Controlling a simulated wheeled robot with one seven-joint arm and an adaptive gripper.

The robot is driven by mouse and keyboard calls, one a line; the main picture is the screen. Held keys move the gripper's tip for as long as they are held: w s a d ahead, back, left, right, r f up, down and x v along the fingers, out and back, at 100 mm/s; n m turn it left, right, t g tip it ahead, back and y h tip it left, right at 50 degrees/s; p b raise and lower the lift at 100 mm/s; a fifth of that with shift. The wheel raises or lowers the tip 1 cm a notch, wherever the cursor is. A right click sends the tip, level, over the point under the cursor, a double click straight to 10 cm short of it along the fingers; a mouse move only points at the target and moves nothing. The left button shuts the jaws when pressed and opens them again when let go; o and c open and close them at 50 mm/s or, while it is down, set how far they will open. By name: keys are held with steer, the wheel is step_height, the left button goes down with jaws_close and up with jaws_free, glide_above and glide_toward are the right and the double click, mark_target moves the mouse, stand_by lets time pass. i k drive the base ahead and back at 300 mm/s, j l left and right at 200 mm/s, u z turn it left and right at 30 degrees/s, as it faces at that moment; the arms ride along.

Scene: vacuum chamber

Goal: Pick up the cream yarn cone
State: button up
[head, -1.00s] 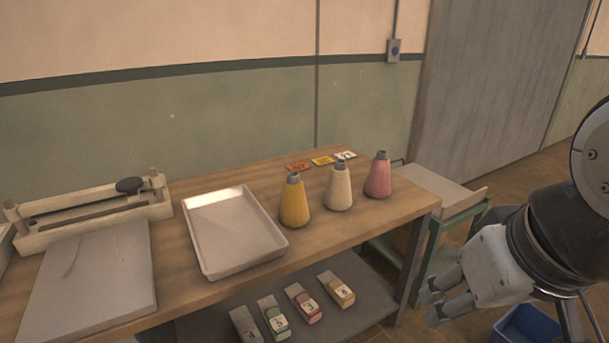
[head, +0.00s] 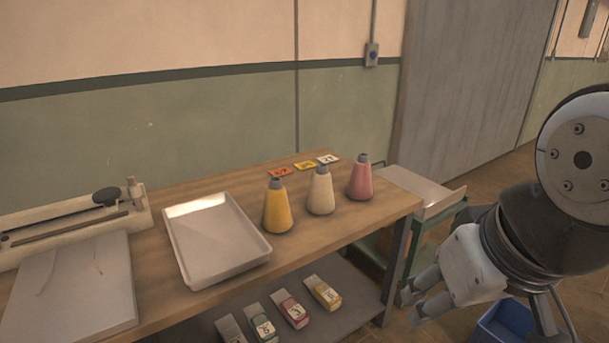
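The cream yarn cone (head: 321,194) stands upright on the wooden table, with a grey tip. It is between a yellow cone (head: 277,208) on its left and a pink cone (head: 360,180) on its right, close to both but apart. My gripper (head: 409,312) is at the lower right, off the table's right end and lower than the tabletop. Its two fingers are apart with nothing seen between them. It is well away from the cream cone.
A metal tray (head: 168,243) lies left of the cones. Small numbered cards (head: 305,166) lie behind them. A lower shelf (head: 345,312) holds several labelled boxes. A green-framed cart (head: 412,245) stands at the table's right end, and a blue bin (head: 500,325) is on the floor.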

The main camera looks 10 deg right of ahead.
mark_target(321, 199)
steer(key=i+l+u, duration=0.45)
steer(key=i+l, duration=0.15)
steer(key=i, duration=0.3)
steer(key=i+l+u, duration=0.4)
steer(key=i+l, duration=0.35)
steer(key=l, duration=0.15)
